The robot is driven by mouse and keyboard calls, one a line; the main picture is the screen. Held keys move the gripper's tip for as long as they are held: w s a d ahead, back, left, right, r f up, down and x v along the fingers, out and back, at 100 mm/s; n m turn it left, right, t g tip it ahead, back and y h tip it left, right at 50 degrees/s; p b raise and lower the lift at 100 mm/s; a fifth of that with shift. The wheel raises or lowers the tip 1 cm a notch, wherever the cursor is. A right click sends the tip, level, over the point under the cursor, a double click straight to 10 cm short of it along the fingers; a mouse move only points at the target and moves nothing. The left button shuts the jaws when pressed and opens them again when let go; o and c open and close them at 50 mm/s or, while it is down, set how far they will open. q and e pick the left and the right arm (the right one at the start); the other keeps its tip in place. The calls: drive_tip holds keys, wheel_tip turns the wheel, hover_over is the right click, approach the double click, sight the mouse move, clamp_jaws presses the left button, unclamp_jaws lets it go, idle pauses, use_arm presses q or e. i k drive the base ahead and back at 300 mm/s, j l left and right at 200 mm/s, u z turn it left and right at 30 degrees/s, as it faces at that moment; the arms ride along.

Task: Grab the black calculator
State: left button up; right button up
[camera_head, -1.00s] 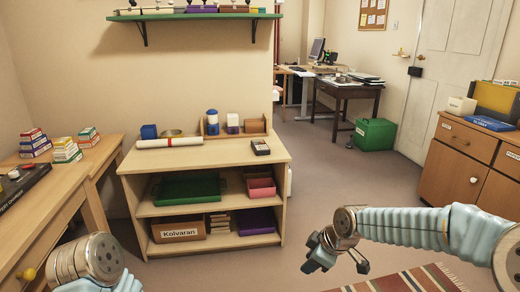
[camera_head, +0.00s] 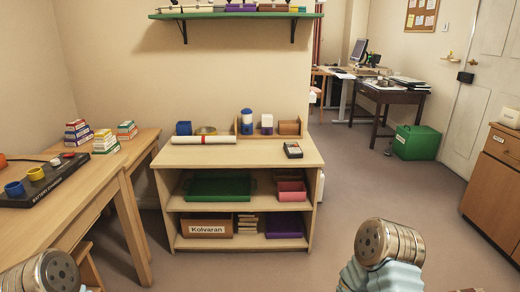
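A small black calculator (camera_head: 293,150) with a pale face lies on the right part of the wooden shelf unit's top (camera_head: 250,154), near its right front edge. Nothing covers it. A metal joint of my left arm shows at the bottom left corner, and a metal joint of my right arm shows at the bottom right of centre. Neither gripper shows in the view. Both arm joints are well short of the calculator.
A desk (camera_head: 100,172) with boxes is at left. Open floor (camera_head: 390,195) lies right of the unit.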

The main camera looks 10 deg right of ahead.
sight(292, 152)
drive_tip(key=i+l+u, duration=0.15)
drive_tip(key=l, duration=0.15)
drive_tip(key=i+l+u, duration=0.2)
drive_tip(key=l, duration=0.15)
drive_tip(key=i+l+u, duration=0.15)
drive_tip(key=l, duration=0.2)
drive_tip(key=l+u, duration=0.2)
drive_tip(key=l, duration=0.2)
drive_tip(key=i+l+u, duration=0.15)
drive_tip(key=l, duration=0.25)
